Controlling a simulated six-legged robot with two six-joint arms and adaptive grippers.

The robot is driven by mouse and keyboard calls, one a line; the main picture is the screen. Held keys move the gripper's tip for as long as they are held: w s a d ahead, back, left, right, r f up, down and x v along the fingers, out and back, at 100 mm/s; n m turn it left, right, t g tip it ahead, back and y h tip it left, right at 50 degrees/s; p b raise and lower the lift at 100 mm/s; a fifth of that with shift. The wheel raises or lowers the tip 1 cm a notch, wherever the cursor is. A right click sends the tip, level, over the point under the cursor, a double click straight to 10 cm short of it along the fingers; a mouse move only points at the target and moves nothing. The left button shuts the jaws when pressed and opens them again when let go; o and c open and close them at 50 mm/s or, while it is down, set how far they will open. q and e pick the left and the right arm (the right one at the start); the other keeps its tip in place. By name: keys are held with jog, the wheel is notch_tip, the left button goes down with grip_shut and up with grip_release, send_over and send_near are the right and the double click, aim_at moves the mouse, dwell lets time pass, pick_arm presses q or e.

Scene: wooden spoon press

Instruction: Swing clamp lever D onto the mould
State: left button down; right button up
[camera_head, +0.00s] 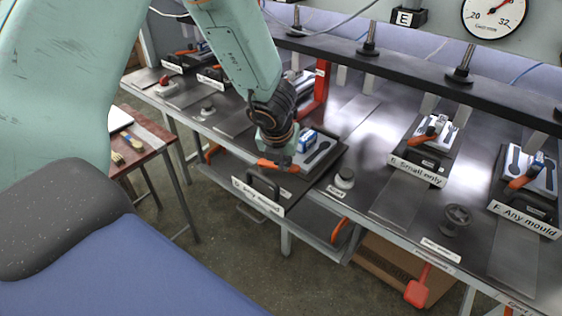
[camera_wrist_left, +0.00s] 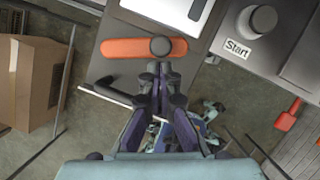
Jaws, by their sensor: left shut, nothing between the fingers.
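Clamp lever D is an orange bar (camera_head: 279,166) at the front of station D, above its label plate (camera_head: 257,197). In the left wrist view the lever (camera_wrist_left: 122,49) lies crosswise, with a round grey knob near its right part. The mould (camera_head: 319,152) is a grey block with a dark spoon shape, behind and right of the lever; its near edge shows in the wrist view (camera_wrist_left: 178,20). The lever appears beside the mould, not across it. My left gripper (camera_wrist_left: 160,72) is shut and empty, close to the lever's near side; contact cannot be told. My right gripper is out of view.
A Start button (camera_head: 344,178) stands right of station D, also in the wrist view (camera_wrist_left: 261,19). A black handle (camera_head: 264,183) stands at the front. Stations E (camera_head: 417,171) and F (camera_head: 524,220) are further right. A cardboard box (camera_head: 391,268) is below the bench.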

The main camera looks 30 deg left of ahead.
pick_arm(q)
jog(key=shift+s, duration=0.1)
jog(key=shift+w, duration=0.2)
jog(key=shift+w+d+r+n+p, duration=0.1)
jog(key=shift+w+n+p, duration=0.15)
jog(key=shift+n+p, duration=0.3)
jog(key=shift+w+y, duration=0.1)
jog(key=shift+y, duration=0.2)
jog(key=w+n+p, duration=0.1)
jog(key=n+p, duration=0.1)
jog(key=w+n+g+y+p, duration=0.1)
jog(key=n+p, duration=0.1)
jog(key=shift+w+r, duration=0.15)
jog(key=shift+w+n+p, duration=0.15)
jog(key=shift+n+p, duration=0.2)
jog(key=shift+p, duration=0.05)
jog(key=shift+w+a+n+g+y, duration=0.3)
jog(key=shift+w+a+n, duration=0.05)
jog(key=shift+n, duration=0.15)
jog(key=shift+w+a+f, duration=0.2)
jog(key=shift+w+f, duration=0.05)
jog(key=shift+w, duration=0.2)
jog(key=shift+s, duration=0.1)
